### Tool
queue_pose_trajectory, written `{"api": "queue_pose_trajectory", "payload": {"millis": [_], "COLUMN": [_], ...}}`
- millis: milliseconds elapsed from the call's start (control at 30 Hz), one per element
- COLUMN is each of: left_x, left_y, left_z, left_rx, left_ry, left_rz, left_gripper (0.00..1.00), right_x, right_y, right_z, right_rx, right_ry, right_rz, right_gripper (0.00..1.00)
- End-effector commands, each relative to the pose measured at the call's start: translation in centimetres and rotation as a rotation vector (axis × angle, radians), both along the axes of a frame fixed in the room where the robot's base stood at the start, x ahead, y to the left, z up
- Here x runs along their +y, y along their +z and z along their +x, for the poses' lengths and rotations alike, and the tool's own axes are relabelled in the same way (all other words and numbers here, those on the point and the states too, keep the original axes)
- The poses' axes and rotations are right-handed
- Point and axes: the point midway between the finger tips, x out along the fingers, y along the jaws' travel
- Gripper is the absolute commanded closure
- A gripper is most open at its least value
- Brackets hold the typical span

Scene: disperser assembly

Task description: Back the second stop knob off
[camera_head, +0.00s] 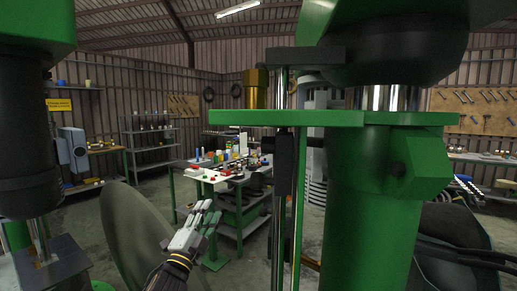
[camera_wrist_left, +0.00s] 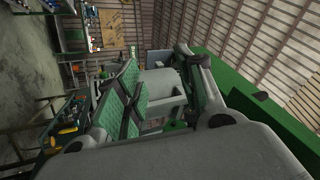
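A large green machine with a column (camera_head: 370,220) and a flat plate (camera_head: 330,118) stands close in front of me. A brass hexagonal piece (camera_head: 256,88) sits upright on the plate's left end. A small dark knob (camera_head: 398,170) shows on the green block of the column. I cannot tell which part is the second stop knob. My left gripper (camera_head: 208,212) is left of the column, below the plate, apart from both. My right gripper is out of view.
Upright rods (camera_head: 299,200) and a black clamp (camera_head: 283,152) stand between my left gripper and the column. A workbench (camera_head: 205,175) with small parts is behind. Shelves (camera_head: 150,140) line the wall.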

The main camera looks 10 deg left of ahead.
Motion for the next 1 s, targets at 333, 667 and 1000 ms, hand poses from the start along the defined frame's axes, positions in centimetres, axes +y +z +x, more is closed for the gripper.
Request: {"api": "queue_pose_trajectory", "payload": {"millis": [333, 667, 1000], "left_x": [-1.8, -3.9, -5.9], "left_y": [9.7, 16.3, 20.8], "left_z": [-1.2, -3.8, -6.8], "left_rx": [-0.329, -0.62, -0.899], "left_ry": [-0.028, -0.039, -0.039], "left_rz": [0.288, 0.564, 0.854], "left_gripper": [0.62, 0.62, 0.62], "right_x": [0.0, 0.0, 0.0], "right_y": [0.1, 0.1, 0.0], "right_z": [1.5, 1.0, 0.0], "right_rx": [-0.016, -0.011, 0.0], "right_ry": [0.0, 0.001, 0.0], "right_rz": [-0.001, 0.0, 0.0], "right_gripper": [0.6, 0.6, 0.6]}}
